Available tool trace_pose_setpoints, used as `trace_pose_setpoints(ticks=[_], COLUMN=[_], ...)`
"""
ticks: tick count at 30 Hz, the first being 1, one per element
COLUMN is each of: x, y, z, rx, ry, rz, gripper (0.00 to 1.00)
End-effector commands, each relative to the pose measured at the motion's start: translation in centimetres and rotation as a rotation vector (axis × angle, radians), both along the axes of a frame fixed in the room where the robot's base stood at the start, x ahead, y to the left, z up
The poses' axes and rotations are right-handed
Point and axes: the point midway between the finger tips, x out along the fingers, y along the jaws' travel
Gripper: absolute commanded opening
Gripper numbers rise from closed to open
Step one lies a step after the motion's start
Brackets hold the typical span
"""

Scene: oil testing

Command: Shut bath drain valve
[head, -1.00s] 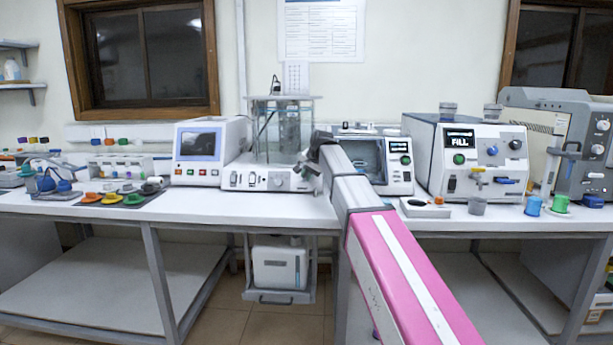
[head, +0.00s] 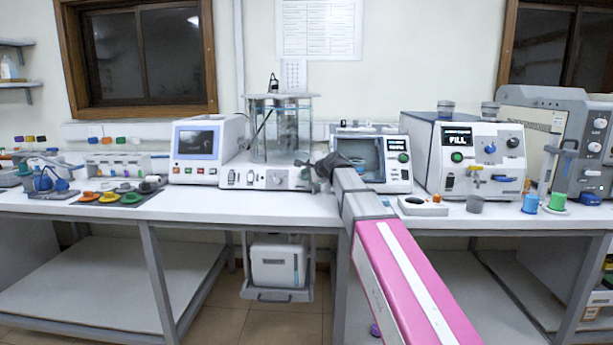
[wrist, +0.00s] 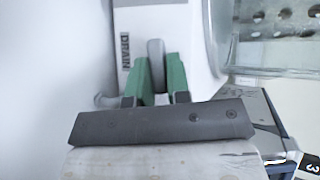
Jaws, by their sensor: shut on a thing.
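The bath is a clear cylinder (head: 283,130) on a white base (head: 240,178), standing on the bench left of my arm. In the wrist view, a grey lever, the drain valve handle (wrist: 156,52), stands beside the word DRAIN on a white panel (wrist: 128,22). My gripper (wrist: 160,75) has green fingers, one on each side of the handle, and is shut on it. In the head view my gripper (head: 303,163) is at the right side of the bath's base. The dark wrist partly hides it there, and the valve cannot be made out clearly.
A white unit with a screen (head: 196,150) stands left of the bath. A unit with a dark window (head: 398,175) is close behind my arm on the right, with a FILL-display machine (head: 470,180) beyond it.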

Motion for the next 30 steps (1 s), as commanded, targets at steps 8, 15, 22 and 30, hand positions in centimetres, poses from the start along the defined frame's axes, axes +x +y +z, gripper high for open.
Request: trace_pose_setpoints(ticks=[8, 15, 22, 30], x=[-0.17, -0.14, -0.13, -0.13], y=[-0.05, -0.05, -0.04, -0.02], z=[-0.15, -0.19, -0.19, -0.19], rx=[0.102, 0.13, 0.133, 0.133], ry=[-0.004, -0.005, -0.005, -0.004], rz=[-0.055, -0.07, -0.071, -0.071], gripper=[0.0, 0.0, 0.0, 0.43])
